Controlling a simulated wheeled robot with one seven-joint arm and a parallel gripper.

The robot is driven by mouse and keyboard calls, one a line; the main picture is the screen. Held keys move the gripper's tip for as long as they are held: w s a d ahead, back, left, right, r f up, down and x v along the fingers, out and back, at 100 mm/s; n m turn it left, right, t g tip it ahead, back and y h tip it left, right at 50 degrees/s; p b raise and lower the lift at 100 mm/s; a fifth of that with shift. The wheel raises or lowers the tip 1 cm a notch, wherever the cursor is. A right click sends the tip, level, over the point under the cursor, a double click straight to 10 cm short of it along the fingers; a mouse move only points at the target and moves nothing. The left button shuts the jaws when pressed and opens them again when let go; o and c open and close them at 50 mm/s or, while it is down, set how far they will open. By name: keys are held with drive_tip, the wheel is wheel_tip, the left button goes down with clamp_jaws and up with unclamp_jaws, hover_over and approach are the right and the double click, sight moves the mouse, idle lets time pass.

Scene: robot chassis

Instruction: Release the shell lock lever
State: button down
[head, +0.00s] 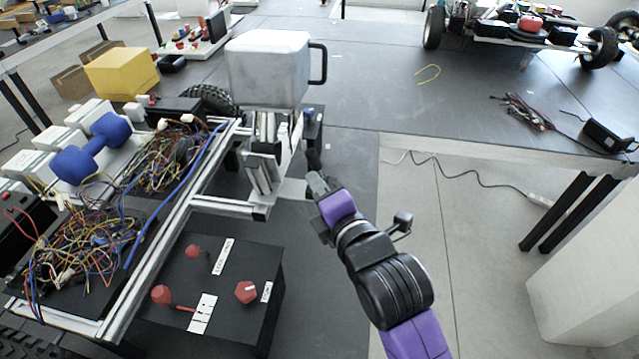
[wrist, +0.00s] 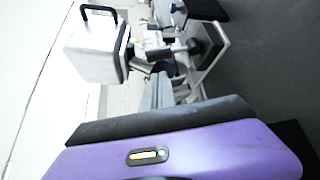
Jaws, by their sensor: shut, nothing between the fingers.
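Red controls sit on a black panel box (head: 230,268) low at the left in the head view. One is a red lever with a shaft (head: 161,295) beside a white label. A red knob (head: 246,292) and another red control (head: 193,251) have their own labels. The label text is too small to read, so I cannot tell which is the shell lock lever. A white box-shaped shell (head: 268,70) with a black handle stands on metal posts above the frame. My gripper (head: 314,172) is shut and empty, right of the posts, apart from the red controls. The shell also shows in the wrist view (wrist: 96,52).
A yellow box (head: 121,74) stands behind. A dark table (head: 370,90) extends behind, with a wheeled chassis at the far right.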

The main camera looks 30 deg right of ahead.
sight(315, 163)
drive_tip(key=w, duration=0.3)
drive_tip(key=w+f+p, duration=0.1)
drive_tip(key=w, duration=0.2)
drive_tip(key=shift+w+d+f, duration=0.1)
drive_tip(key=shift+w+d, duration=0.05)
drive_tip(key=shift+d, duration=0.05)
drive_tip(key=shift+d+f+b, duration=0.1)
drive_tip(key=shift+b, duration=0.25)
drive_tip(key=s+d+m+t+b, duration=0.1)
drive_tip(key=m+b, duration=0.1)
drive_tip(key=b, duration=0.1)
drive_tip(key=d+m+t+b, duration=0.1)
drive_tip(key=m+t+b, duration=0.1)
drive_tip(key=b, duration=0.2)
drive_tip(key=shift+s+d, duration=0.1)
drive_tip(key=shift+s, duration=0.25)
drive_tip(key=shift+s+d+r+m+t+b, duration=0.45)
drive_tip(key=shift+m+b, duration=0.35)
drive_tip(key=shift+b, duration=0.4)
drive_tip(key=shift+d+b, duration=0.2)
drive_tip(key=shift+b, duration=0.1)
drive_tip(key=shift+s+d, duration=0.1)
